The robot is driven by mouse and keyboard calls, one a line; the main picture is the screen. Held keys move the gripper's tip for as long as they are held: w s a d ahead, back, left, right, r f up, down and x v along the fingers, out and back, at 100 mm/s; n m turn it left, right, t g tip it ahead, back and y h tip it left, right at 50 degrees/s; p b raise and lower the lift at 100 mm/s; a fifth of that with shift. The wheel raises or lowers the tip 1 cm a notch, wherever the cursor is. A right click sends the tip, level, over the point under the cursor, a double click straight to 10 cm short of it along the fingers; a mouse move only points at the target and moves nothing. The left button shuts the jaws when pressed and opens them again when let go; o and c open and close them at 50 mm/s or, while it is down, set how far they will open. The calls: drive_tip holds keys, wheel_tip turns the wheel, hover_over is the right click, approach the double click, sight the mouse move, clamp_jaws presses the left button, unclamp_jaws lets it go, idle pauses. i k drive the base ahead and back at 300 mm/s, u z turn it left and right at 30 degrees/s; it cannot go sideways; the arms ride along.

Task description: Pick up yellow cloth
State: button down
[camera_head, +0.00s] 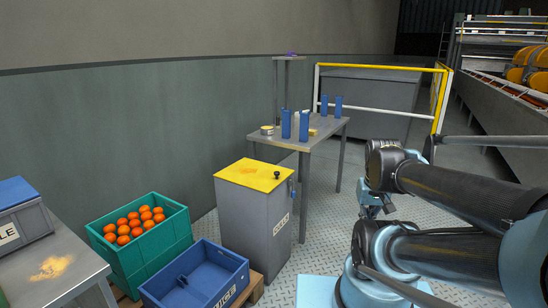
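No yellow cloth is clear to me. A small yellow-orange thing (312,132) lies on the far grey table (325,130), partly behind a blue cylinder; it is too small to tell whether it is cloth. A flat yellowish patch (52,267) shows on the near left table (75,250); it may be a stain. My gripper (372,211) seems to be the small part hanging below the dark arm joint, right of the far table and apart from it. Its fingers are too small and dark to read.
Several blue cylinders (304,126) and a round tin (267,130) stand on the far table. A grey bin with a yellow top (255,174), a green crate of oranges (160,255) and a blue crate (195,278) stand left of centre. A yellow-white railing (380,67) stands behind.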

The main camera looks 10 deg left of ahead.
sight(313, 132)
drive_tip(key=z, duration=0.5)
drive_tip(key=k, duration=1.2)
drive_tip(key=z, duration=0.75)
drive_tip(key=i, duration=1.4)
drive_tip(key=u, duration=0.25)
drive_tip(key=i, duration=1.1)
drive_tip(key=u, duration=1)
drive_tip(key=i, duration=0.85)
drive_tip(key=u, duration=0.8)
drive_tip(key=i, duration=0.4)
drive_tip(key=u, duration=0.2)
